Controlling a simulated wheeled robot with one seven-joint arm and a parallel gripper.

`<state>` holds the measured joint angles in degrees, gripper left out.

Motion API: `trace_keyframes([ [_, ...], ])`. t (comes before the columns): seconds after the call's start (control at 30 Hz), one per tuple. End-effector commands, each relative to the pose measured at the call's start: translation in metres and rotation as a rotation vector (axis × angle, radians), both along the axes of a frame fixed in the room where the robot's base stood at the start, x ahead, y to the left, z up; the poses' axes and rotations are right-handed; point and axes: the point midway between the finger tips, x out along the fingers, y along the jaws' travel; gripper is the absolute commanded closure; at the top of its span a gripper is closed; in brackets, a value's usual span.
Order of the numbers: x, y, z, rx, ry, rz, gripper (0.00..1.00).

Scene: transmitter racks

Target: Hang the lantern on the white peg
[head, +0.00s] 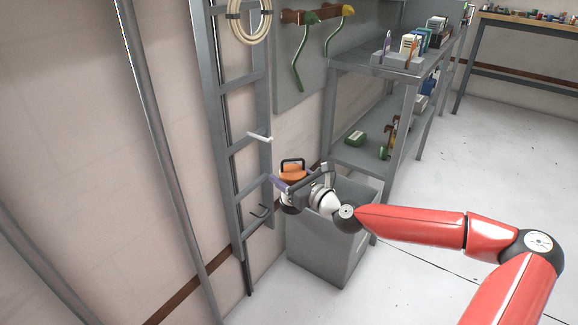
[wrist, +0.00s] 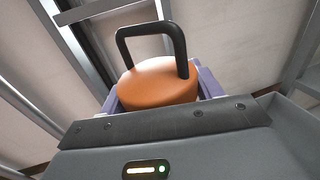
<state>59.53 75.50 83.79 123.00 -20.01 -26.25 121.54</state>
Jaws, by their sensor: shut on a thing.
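The lantern (head: 291,173) has an orange top and a black loop handle. It also shows in the wrist view (wrist: 160,82), with its handle upright. My gripper (head: 284,184) is shut on the lantern body, with purple fingers on both sides of it. The fingers also show in the wrist view (wrist: 207,84). The white peg (head: 259,137) sticks out from the grey ladder rack in the head view. The lantern is to the right of the peg and lower in the picture, apart from it. The lantern's lower part is mostly hidden by my gripper.
The ladder rack (head: 206,75) stands against the wall, with a dark hook (head: 260,211) below the peg and a coiled cable (head: 249,22) above. A grey bin (head: 327,248) stands below my gripper. A shelf unit (head: 345,66) with small items is behind it.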

Motion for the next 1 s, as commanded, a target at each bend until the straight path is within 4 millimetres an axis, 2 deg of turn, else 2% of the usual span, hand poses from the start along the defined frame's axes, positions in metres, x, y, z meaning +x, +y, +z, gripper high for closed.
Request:
trace_keyframes([
  [0.1,-0.012,0.003,0.037,0.003,-0.005,0.128,0.71],
  [0.2,-0.024,0.004,0.060,0.002,-0.004,0.212,0.71],
  [0.33,-0.036,0.004,0.078,0.001,0.000,0.276,0.71],
  [0.53,-0.038,0.008,0.083,-0.001,0.002,0.300,0.71],
  [1.0,-0.022,0.029,0.080,-0.001,0.002,0.300,0.71],
])
